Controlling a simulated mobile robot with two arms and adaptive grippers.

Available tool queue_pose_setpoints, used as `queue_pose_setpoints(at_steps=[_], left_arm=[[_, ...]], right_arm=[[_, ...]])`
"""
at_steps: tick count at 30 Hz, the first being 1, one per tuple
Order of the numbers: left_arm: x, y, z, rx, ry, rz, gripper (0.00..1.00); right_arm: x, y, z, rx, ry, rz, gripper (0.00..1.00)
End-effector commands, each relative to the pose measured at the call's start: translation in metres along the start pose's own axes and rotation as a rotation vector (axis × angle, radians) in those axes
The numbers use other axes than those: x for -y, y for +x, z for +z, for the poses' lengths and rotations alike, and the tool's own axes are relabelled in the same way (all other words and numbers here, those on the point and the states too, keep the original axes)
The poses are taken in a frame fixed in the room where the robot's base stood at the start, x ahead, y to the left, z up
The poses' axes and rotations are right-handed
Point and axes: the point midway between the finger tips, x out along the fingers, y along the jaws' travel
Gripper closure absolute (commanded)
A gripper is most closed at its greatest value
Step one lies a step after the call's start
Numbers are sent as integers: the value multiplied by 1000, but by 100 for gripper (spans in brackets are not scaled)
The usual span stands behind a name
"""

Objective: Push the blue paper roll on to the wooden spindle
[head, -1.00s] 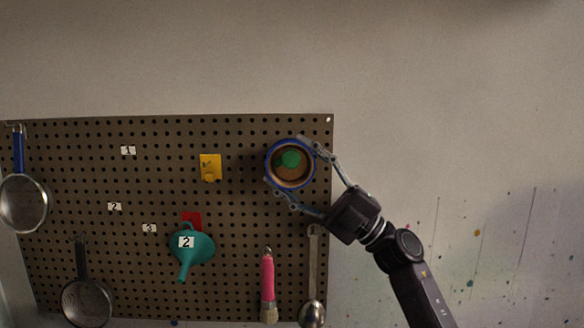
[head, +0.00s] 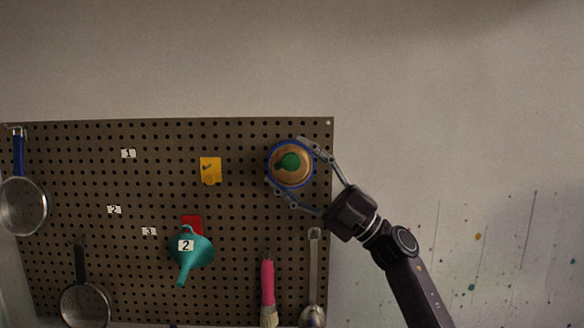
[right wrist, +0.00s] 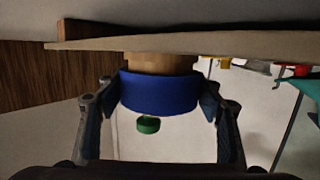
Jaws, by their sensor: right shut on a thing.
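The blue paper roll (head: 289,141) is a short blue ring in front of the pegboard's upper right part. It also shows in the right wrist view (right wrist: 160,92). My right gripper (head: 287,163) is shut on it, one finger on each side. The wooden spindle (right wrist: 160,64) sticks out from the board, and the roll is around its outer part. Bare wood shows between roll and board in the right wrist view. The spindle's tan face (head: 290,178) fills the ring in the head view. A green piece (right wrist: 148,125) shows at its front. My left gripper is out of view.
The pegboard (head: 100,190) holds a teal funnel (head: 190,254), a yellow holder (head: 210,170), a pink-handled brush (head: 268,285), a spoon (head: 314,275) and strainers at the left.

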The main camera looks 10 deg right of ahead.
Motion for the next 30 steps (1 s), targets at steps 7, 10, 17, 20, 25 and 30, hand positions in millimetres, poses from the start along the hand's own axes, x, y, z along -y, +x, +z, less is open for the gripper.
queue_pose_setpoints(at_steps=[7, 10, 17, 20, 25, 30], left_arm=[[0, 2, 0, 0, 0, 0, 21], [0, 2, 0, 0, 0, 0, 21], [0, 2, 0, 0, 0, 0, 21], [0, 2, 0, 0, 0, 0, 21], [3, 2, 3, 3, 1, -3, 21], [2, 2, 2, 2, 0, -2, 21]], right_arm=[[0, 2, 6, 0, -2, 1, 64], [0, 2, 7, -1, -1, 0, 38], [0, 2, 7, -1, -1, 0, 19], [0, 2, 7, -1, -1, 0, 19], [0, 0, 8, 0, -1, -1, 19], [1, -21, 8, 3, 0, -2, 19]])
